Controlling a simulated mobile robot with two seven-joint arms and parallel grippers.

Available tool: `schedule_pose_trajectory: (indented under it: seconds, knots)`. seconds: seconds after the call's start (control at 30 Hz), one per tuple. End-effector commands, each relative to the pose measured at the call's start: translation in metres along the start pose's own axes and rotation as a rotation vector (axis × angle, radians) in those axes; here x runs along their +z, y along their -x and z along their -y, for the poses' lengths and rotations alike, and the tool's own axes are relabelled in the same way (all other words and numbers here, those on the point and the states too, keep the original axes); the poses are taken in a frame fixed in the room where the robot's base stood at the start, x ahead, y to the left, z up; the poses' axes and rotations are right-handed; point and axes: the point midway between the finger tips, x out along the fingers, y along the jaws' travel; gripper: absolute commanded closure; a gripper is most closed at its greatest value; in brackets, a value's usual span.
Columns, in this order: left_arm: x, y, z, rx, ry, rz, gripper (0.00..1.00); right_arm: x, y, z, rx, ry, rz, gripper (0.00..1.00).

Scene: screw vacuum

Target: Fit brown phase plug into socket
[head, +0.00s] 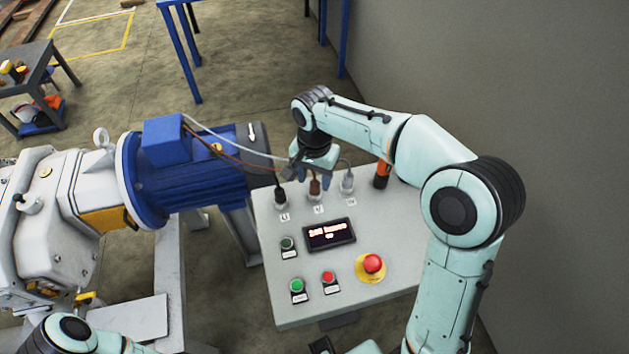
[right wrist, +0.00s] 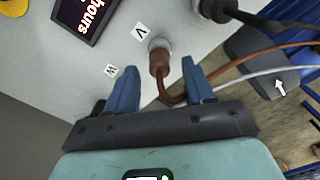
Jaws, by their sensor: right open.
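The brown plug (head: 314,187) stands at the middle socket, marked V, on the grey control panel (head: 385,225). In the right wrist view the brown plug (right wrist: 159,62) has its end in the pale socket ring (right wrist: 158,42), and its brown cable bends away to the right. How deep it sits I cannot tell. My right gripper (head: 312,178) is just above it. In the right wrist view my right gripper (right wrist: 160,88) is open, with its blue fingers apart on either side of the plug and cable and nothing gripped. My left gripper is out of view.
A black plug (head: 280,195) stands at socket U and a grey plug (head: 347,182) at socket W, close on either side. An orange-and-black object (head: 381,174) is at the panel's back edge. The blue motor (head: 185,170) is left of the panel, with cables running from it.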

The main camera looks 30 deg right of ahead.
Motion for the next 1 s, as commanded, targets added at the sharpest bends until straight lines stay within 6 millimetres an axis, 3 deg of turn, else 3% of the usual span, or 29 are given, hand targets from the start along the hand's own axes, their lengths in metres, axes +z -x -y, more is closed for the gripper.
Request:
schedule_pose_trajectory:
  seconds: [0.2, 0.4, 0.6, 1.0]
  knots:
    - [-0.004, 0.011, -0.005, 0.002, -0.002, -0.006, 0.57, 0.0, 0.053, 0.001, -0.004, 0.001, -0.003, 0.47]
    - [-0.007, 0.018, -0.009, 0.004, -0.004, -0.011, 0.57, 0.0, 0.086, 0.001, -0.003, 0.001, -0.002, 0.47]
    - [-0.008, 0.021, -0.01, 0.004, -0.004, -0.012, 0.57, 0.001, 0.097, 0.0, 0.0, 0.001, 0.001, 0.47]
    - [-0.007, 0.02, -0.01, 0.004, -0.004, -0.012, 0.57, 0.001, 0.097, 0.0, 0.0, 0.001, 0.001, 0.47]
